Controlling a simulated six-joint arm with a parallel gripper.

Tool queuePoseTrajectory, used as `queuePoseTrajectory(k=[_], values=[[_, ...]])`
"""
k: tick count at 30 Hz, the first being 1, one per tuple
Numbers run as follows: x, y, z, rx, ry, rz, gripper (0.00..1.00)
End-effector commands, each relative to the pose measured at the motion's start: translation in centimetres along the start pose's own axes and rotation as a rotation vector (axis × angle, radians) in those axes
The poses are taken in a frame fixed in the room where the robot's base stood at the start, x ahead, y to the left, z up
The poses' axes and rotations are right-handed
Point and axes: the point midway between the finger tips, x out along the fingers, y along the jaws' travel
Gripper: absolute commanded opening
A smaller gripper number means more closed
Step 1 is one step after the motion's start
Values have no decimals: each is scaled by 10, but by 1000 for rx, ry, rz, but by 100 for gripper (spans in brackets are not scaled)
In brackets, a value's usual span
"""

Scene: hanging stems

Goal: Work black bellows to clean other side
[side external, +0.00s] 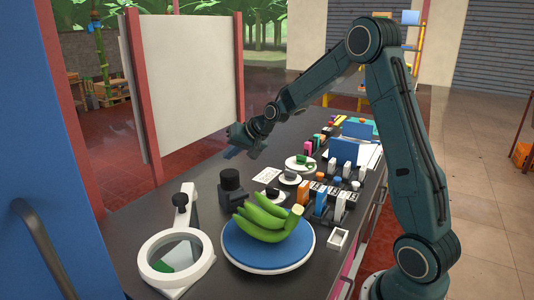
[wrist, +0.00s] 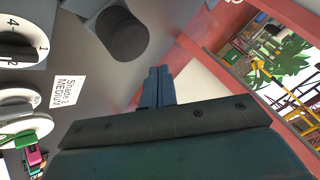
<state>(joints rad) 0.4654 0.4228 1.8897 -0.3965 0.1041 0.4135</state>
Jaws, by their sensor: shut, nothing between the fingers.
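A black cylinder-topped piece (side external: 231,186), which looks like the bellows, stands on the dark bench behind the green bananas. In the wrist view its dark round top (wrist: 122,38) is at the upper left, beside a grey block-like part. My gripper (side external: 231,154) is above the bench toward its far left edge, apart from the black piece. In the wrist view my gripper's blue fingers (wrist: 159,72) are together, with nothing between them. The bellows' far side is hidden in the side view.
Green bananas (side external: 267,219) lie on a blue round plate (side external: 239,249). A white ring-shaped magnifier (side external: 145,266) is at the front left. White dials (side external: 301,163), a printed card (side external: 267,175) and several small blocks crowd the right. A white panel (side external: 190,80) stands behind the bench.

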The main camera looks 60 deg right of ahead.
Motion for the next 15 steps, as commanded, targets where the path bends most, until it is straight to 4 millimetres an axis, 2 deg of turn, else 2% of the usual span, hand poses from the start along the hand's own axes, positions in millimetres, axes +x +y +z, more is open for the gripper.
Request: queuePoseTrajectory(k=[9, 15], values=[[-14, -10, -10, -1, 1, -1, 0], [-15, -10, -10, 0, 0, 0, 0]])
